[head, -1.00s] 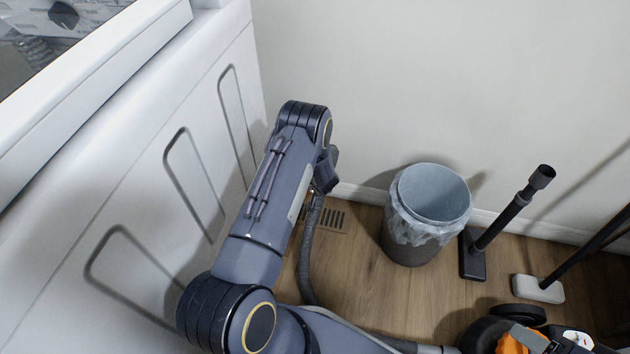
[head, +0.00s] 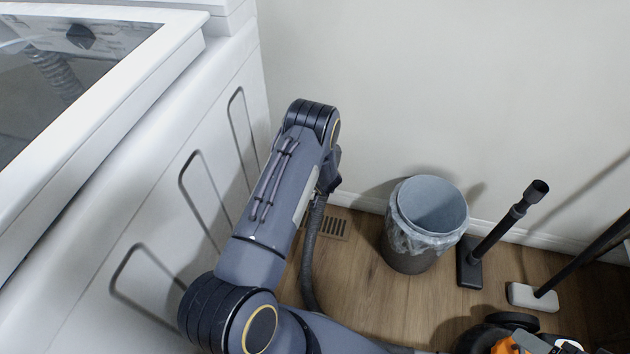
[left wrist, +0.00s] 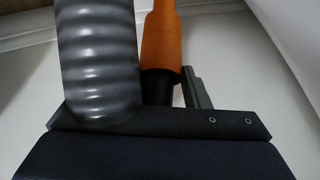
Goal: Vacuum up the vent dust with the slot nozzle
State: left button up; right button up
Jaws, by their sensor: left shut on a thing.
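The floor vent (head: 330,225), a slotted brown grille, lies by the wall and is partly covered by my left arm and the hose. I cannot make out dust on it. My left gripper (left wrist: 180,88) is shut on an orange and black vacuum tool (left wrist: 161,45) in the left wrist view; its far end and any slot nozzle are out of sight. A grey ribbed hose (left wrist: 97,55) passes beside the tool. My right gripper is not in view.
A lined waste bin (head: 412,258) stands right of the vent. Two upright floor tools, one with a black head (head: 468,265) and one with a pale head (head: 533,297), stand farther right. The orange vacuum body (head: 510,346) is at the bottom edge. A white appliance (head: 150,230) fills the left.

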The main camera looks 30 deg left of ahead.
pick_arm(q)
jog(key=shift+r, duration=0.1)
notch_tip(320, 180, up, 3)
jog(key=p, duration=0.2)
jog(key=shift+p, duration=0.4)
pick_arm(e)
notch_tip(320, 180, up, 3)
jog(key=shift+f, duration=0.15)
